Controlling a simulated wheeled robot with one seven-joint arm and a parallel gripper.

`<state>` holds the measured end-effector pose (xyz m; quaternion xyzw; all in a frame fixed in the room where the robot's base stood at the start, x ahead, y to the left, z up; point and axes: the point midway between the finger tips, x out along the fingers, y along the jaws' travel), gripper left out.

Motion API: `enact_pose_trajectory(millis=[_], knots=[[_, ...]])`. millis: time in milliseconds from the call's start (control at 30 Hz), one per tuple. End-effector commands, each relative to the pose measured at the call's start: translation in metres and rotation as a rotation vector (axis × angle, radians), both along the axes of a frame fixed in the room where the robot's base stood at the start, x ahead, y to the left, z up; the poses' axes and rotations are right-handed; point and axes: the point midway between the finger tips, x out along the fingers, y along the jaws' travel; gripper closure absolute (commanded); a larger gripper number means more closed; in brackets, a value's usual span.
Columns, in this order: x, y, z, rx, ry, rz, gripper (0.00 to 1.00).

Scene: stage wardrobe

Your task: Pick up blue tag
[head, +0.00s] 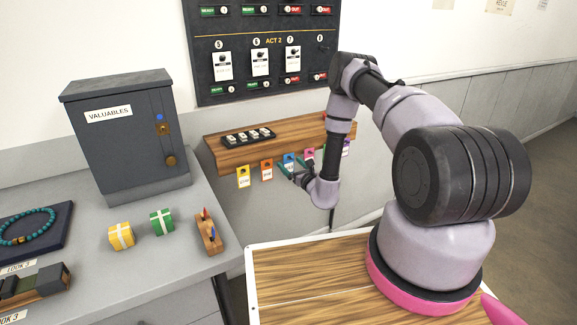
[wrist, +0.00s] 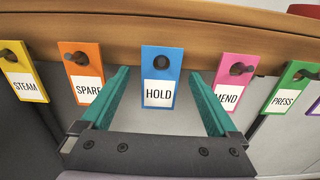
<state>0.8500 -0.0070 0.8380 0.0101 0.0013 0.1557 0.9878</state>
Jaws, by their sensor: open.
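The blue tag (wrist: 161,61) hangs on a dark peg at the front of a wooden shelf (wrist: 160,25) in the wrist view. Its white label reads HOLD. In the head view the blue tag (head: 289,160) hangs at the middle of the row, partly close to my arm's end. My gripper (wrist: 163,80) is open, with one teal finger on each side of the blue tag. The tag stands between the fingers with gaps on both sides. In the head view my gripper (head: 297,171) is at the tag row, small and partly hidden by my own wrist.
An orange tag (wrist: 83,62) hangs left of the blue one and a pink tag (wrist: 235,72) right, each near a finger. Yellow (wrist: 22,70) and green (wrist: 287,88) tags hang farther out. A board (head: 265,55) is above; a grey valuables cabinet (head: 140,150) stands left.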

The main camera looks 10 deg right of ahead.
Motion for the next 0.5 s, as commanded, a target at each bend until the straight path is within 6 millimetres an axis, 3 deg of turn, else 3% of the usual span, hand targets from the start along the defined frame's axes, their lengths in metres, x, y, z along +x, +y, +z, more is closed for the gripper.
enact_pose_trajectory(millis=[167, 400, 500], knots=[[0.0001, -0.0001, 0.0, 0.0, 0.0, 0.0, 0.05], [-0.0001, -0.0001, 0.0, 0.0, 0.0, 0.0, 0.92], [-0.0002, -0.0002, 0.0, 0.0, 0.0, 0.0, 1.0]])
